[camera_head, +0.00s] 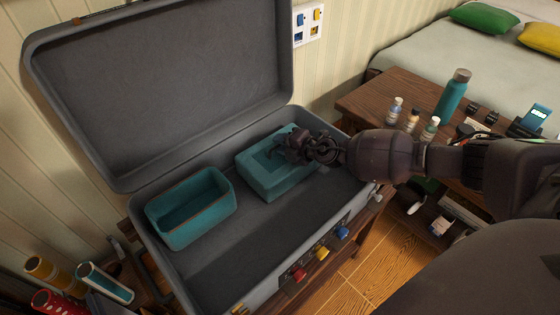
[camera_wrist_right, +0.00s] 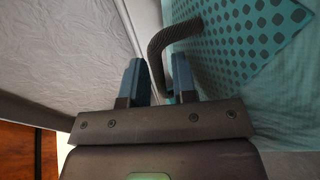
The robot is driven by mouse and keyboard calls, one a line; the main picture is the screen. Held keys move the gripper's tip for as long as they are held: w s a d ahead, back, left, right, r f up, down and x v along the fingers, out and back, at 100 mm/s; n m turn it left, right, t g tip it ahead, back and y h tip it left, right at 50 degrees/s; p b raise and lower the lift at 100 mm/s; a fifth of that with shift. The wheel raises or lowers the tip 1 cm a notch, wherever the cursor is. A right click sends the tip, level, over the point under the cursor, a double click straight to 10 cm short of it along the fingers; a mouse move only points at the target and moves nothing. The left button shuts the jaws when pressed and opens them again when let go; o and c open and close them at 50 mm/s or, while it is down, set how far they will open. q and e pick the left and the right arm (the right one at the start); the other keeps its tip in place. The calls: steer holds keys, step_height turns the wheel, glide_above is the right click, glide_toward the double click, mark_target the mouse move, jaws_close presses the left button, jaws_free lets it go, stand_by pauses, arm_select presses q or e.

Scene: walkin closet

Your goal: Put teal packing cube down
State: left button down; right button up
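The teal packing cube (camera_head: 262,180) is inside the open grey suitcase (camera_head: 158,240), in its back right part. I cannot tell whether it rests fully on the suitcase floor. My right gripper (camera_head: 290,147) is over its top. In the right wrist view, the cube's dotted teal top (camera_wrist_right: 245,50) fills the upper right, and its dark looped handle (camera_wrist_right: 167,40) passes between my right gripper's fingers (camera_wrist_right: 158,75). My left gripper is not in view.
An open teal bin (camera_head: 190,225) stands in the suitcase, left of the cube. The lid (camera_head: 165,90) stands raised behind. A wooden table (camera_head: 365,100) with small bottles and a teal flask (camera_head: 451,98) is to the right. The suitcase floor in front is clear.

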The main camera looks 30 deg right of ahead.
steer(key=shift+w, duration=0.1)
jaws_close()
steer(key=shift+f, duration=0.25)
stand_by(1.2)
